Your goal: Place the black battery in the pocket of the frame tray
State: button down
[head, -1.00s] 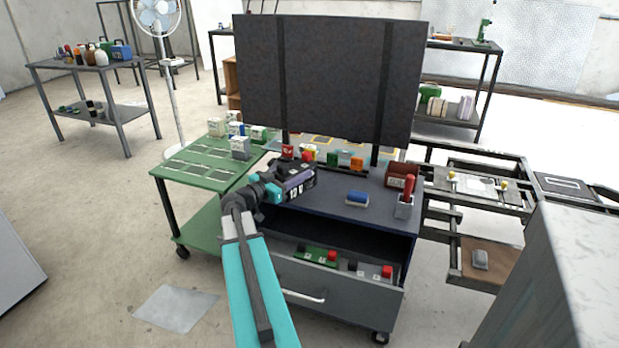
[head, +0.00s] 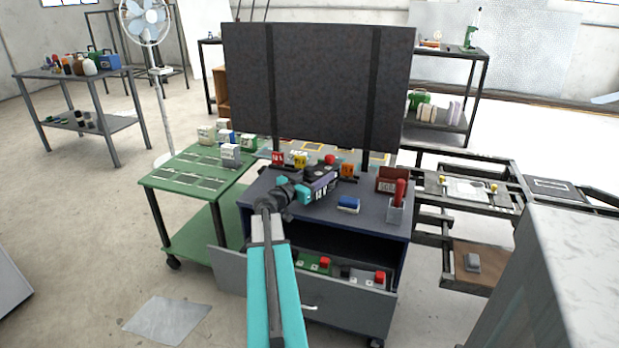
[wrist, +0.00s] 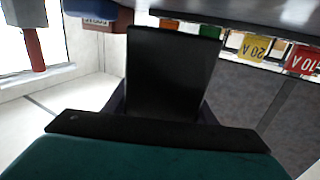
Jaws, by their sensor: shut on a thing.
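A black battery (head: 322,178) with a purple stripe and white "12 V" style marks is held by my gripper (head: 306,190) above the dark workbench top. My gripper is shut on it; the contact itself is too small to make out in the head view. In the wrist view a black block (wrist: 172,75) stands out ahead of the teal gripper body, and the fingertips are hidden. A dark metal frame stands to the right with a brown-floored tray (head: 486,279) low on it, holding a small grey thing. I cannot make out a pocket with certainty.
The workbench carries a blue-topped block (head: 348,204), a red-handled tool in a grey holder (head: 396,211), a dark red box (head: 391,180) and several coloured fuses at the back. A dark panel (head: 318,90) rises behind. The open drawer (head: 270,283) sticks out in front. A grey cabinet (head: 552,279) stands right.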

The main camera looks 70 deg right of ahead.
jog(key=shift+s+d+r, duration=0.2)
jog(key=shift+s+d, duration=0.4)
jog(key=shift+s+d, duration=0.4)
jog(key=shift+s+d+f, duration=0.1)
jog(key=shift+f, duration=0.25)
jog(key=shift+f+b, duration=0.55)
jog(key=shift+f, duration=0.9)
jog(key=c, duration=1.1)
grip_release()
jog(key=shift+f, duration=0.3)
jog(key=o, duration=0.3)
jog(key=shift+r, duration=0.1)
